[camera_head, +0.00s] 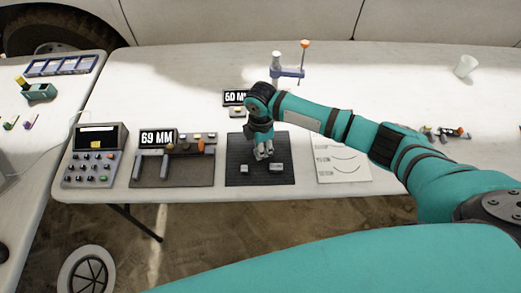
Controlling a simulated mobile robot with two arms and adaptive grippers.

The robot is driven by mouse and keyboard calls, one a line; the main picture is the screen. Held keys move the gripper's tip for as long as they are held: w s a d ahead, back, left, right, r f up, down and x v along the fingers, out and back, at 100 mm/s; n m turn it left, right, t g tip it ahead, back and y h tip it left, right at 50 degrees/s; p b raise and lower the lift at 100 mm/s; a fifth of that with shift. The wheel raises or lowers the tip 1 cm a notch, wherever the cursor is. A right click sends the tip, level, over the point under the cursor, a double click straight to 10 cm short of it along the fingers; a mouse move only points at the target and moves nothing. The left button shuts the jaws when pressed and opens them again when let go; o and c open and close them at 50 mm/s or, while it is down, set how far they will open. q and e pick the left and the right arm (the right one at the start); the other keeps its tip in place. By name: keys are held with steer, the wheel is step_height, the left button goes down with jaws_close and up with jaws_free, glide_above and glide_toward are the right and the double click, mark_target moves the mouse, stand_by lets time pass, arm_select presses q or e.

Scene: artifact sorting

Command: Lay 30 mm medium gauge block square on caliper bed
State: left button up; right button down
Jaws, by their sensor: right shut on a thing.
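My right gripper (263,156) points down over a dark mat (233,180). It is shut on a small block, mostly hidden between its fingers; its size marking cannot be read. Two small grey blocks lie on the mat, a left block (244,168) and a right block (277,167), either side of the fingertips. The caliper bed (190,176) is the dark plate left of the mat, with grey jaws (163,165) standing on it and a display (158,139) reading 69 MM at its back. My left gripper is out of view.
A button console (95,168) stands left of the caliper. Behind my right gripper are a second display (234,98), partly hidden, and a blue stand (288,73). A white sheet (342,158) with curves lies right of the mat. A cup (465,67) stands far right.

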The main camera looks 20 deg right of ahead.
step_height(320, 180, up, 2)
steer(key=shift+s+r, duration=0.15)
steer(key=shift+r, duration=0.05)
steer(key=s+r+b, duration=0.1)
steer(key=s, duration=1.4)
steer(key=shift+s+d+r, duration=0.15)
steer(key=shift+s+r, duration=0.05)
steer(key=shift+s, duration=0.2)
